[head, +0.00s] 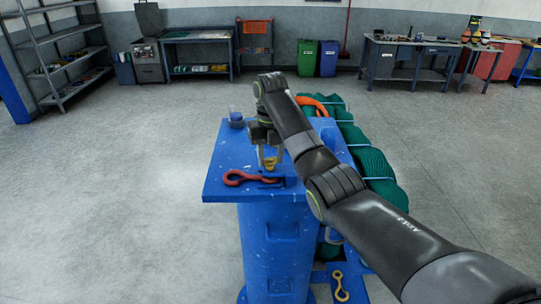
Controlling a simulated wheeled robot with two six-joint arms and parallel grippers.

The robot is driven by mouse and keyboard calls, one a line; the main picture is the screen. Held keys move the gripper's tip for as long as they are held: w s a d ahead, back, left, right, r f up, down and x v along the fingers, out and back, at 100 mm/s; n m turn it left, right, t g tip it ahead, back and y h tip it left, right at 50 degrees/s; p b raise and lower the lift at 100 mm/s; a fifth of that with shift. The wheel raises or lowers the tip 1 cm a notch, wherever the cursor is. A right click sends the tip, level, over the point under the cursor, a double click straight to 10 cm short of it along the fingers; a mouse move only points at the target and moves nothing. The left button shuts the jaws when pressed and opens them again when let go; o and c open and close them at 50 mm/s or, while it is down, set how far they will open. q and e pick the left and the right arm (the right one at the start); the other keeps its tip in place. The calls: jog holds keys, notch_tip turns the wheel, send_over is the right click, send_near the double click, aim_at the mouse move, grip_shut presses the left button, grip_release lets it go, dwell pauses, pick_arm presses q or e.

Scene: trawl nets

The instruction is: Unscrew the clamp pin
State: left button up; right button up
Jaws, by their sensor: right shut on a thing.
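My right gripper (269,158) points down over the front of the blue stand (222,160). It is shut on the yellow clamp pin (269,164), which shows between and just below the fingertips. The clamp's inner parts and the pin's thread are too small or hidden to tell. My left gripper is not in view.
An orange ring (313,104) and bundled green net (365,157) lie behind and right. A yellow hook (341,287) is low at the stand's right. Floor to the left is clear.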

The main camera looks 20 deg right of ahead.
jog(key=shift+f, duration=0.2)
jog(key=o, duration=1)
jog(key=shift+r, duration=0.1)
